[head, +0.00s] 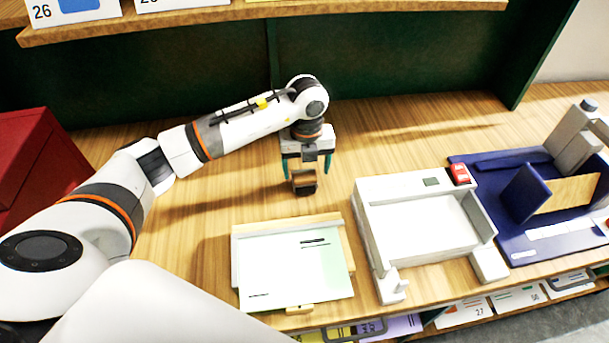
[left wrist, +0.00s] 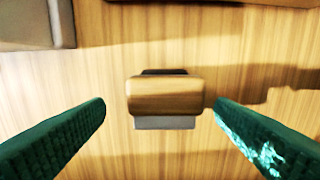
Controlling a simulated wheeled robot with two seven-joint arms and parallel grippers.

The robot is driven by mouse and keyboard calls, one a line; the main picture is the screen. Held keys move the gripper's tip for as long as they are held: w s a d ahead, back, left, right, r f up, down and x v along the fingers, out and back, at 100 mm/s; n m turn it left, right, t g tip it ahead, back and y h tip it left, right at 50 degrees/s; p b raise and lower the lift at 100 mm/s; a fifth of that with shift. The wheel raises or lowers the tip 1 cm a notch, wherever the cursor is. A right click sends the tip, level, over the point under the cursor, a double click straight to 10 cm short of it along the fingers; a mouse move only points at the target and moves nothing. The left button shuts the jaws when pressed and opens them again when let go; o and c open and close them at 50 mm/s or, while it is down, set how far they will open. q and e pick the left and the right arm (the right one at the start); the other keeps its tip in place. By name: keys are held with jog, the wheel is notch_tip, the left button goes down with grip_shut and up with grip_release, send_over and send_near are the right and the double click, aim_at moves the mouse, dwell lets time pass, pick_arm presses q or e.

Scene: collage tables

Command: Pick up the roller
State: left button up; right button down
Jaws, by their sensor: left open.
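The roller (head: 304,180) stands on the wooden table below my left gripper (head: 310,172). It has a brown wooden upper part and a dark part below. In the left wrist view the roller (left wrist: 164,95) lies between the two green fingers of my left gripper (left wrist: 160,112), with a gap on each side. A grey strip shows at its lower edge and a dark piece at its upper edge. My left gripper is open and empty, pointing down. My right gripper is not in view.
A board with a pale sheet (head: 295,262) lies in front of the roller. A white tray-like device (head: 375,240) and a dark blue device (head: 500,215) stand to the right. A red box (head: 30,165) is at the left. A shelf (head: 190,18) runs above the back.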

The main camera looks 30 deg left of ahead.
aim_at(305, 171)
pick_arm(q)
jog(key=shift+a+f+p, duration=0.15)
jog(key=shift+f+p, duration=0.2)
jog(key=shift+f, duration=0.75)
jog(key=shift+a+f+p, duration=0.1)
jog(key=shift+f+p, duration=0.25)
jog(key=shift+f, duration=0.75)
jog(key=shift+c, duration=0.4)
jog(key=shift+r, duration=0.1)
jog(key=c, duration=0.9)
